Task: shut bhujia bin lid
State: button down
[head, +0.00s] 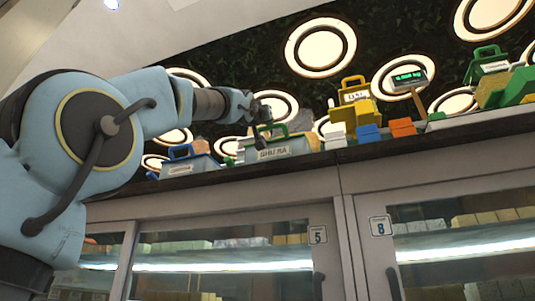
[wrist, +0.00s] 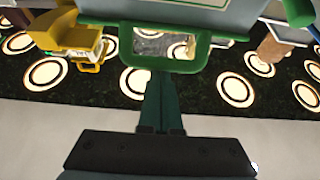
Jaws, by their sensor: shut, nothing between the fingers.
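The bhujia bin (head: 283,155) is a grey tub with a white label, standing on the dark counter top in the head view. Its green handle (head: 272,130) shows at the top; in the wrist view this green loop handle (wrist: 197,53) is large and close ahead, below the grey bin (wrist: 245,15) at the top edge. My gripper (head: 262,113) is just above the bin in the head view. In the wrist view my gripper (wrist: 163,78) is shut and empty, its tips overlapping the handle's near bar. I cannot tell whether they touch it, nor the lid's exact angle.
A blue-handled bin (head: 190,167) stands to the left. A yellow bin (head: 357,105) and small blue (head: 368,134) and orange (head: 403,128) boxes stand to the right, with a scale display (head: 409,77) beyond. Glass-door cabinets (head: 230,260) lie below the counter edge.

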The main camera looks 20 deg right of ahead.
jog(key=shift+w+d+f, duration=0.35)
jog(key=shift+w+f, duration=0.05)
jog(key=shift+f, duration=0.25)
jog(key=shift+s+a+f, duration=0.1)
jog(key=shift+f, duration=0.05)
jog(key=r+b+v, duration=0.1)
jog(key=b+v, duration=0.2)
jog(key=v, duration=0.8)
jog(key=shift+s+a+r, duration=0.2)
jog(key=shift+s, duration=0.05)
